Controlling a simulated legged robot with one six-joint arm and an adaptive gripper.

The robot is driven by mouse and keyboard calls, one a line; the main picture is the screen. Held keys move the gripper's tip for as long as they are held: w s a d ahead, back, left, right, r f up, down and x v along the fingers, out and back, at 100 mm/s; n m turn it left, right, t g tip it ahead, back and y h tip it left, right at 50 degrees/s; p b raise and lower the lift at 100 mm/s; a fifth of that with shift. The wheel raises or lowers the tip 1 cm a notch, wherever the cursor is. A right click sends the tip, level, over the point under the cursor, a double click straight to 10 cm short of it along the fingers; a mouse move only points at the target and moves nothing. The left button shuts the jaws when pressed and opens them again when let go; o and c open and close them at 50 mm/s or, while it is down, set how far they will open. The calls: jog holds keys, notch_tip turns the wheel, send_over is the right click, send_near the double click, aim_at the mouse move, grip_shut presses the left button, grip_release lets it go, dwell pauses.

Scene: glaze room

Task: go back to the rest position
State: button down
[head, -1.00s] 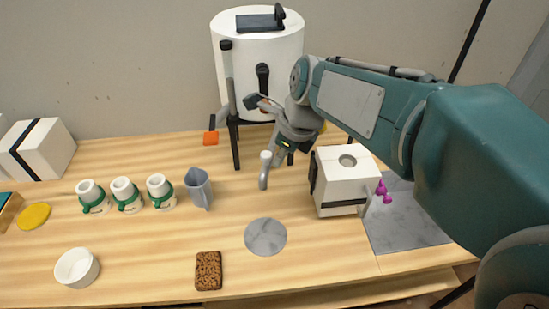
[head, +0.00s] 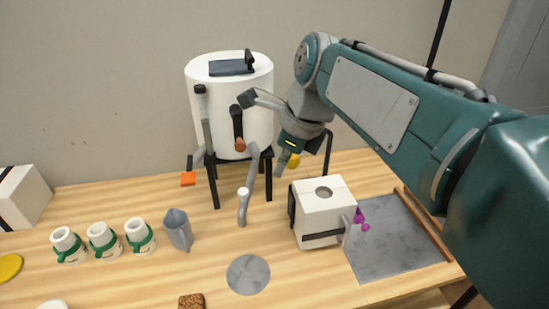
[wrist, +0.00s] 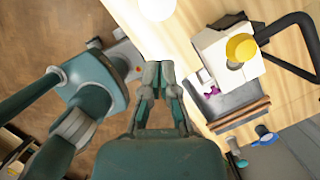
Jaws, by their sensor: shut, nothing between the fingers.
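The box also shows in the wrist view (wrist: 212,45), apart from the fingers. No rest position is marked in these views.
A grey slab (head: 390,240) with purple pieces (head: 361,220) lies right of the box. A grey pitcher (head: 178,230), several white-and-green mugs (head: 103,242) and a grey disc (head: 248,274) stand or lie left of it. A yellow piece (head: 294,161) shows beside the gripper.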

jog(key=s+d+f+n+t+h, duration=0.1)
jog(key=s+d+f+n, duration=0.4)
jog(key=n, duration=0.6)
jog(key=s+d+f+n+t+h, duration=0.2)
jog(key=s+d+f+n+t, duration=0.1)
jog(key=s+d+n, duration=0.5)
jog(key=f+n, duration=0.1)
jog(key=n, duration=0.2)
jog(key=shift+s+d+f, duration=0.3)
jog(key=shift+s+f, duration=0.05)
jog(key=shift+s, duration=0.05)
dwell(0.9)
